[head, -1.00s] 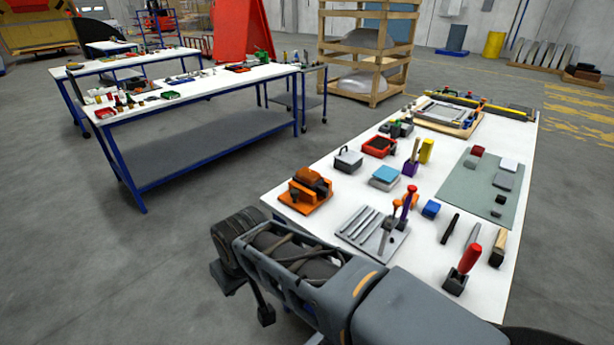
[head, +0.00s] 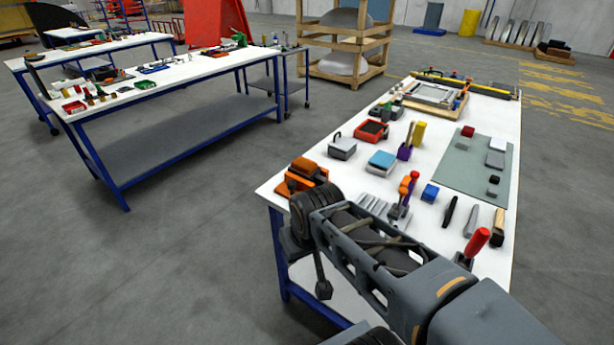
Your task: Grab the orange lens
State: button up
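I cannot make out a lens for certain. An orange block-like thing with dark parts (head: 304,176) sits at the near left corner of the white table (head: 395,120). Orange-topped tool handles (head: 406,184) stand in a holder to its right. Neither clearly looks like a lens. My gripper (head: 308,270) hangs at the end of my arm, off the table's near left edge, below the orange block in the picture. Its two dark fingers appear apart, with nothing visible between them. My arm hides part of the table's near side.
The table also holds a red tray (head: 371,131), a blue-topped box (head: 381,163), a grey-green mat (head: 470,165) and a red-handled tool (head: 476,243). Another white table (head: 200,75) stands at the left. Bare grey floor (head: 215,200) lies between the tables.

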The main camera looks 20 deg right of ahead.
aim_at(303, 165)
jog(key=u, duration=0.85)
jog(key=i, duration=3.45)
jog(key=z, duration=4.4)
jog(key=i, duration=0.45)
jog(key=u, duration=0.05)
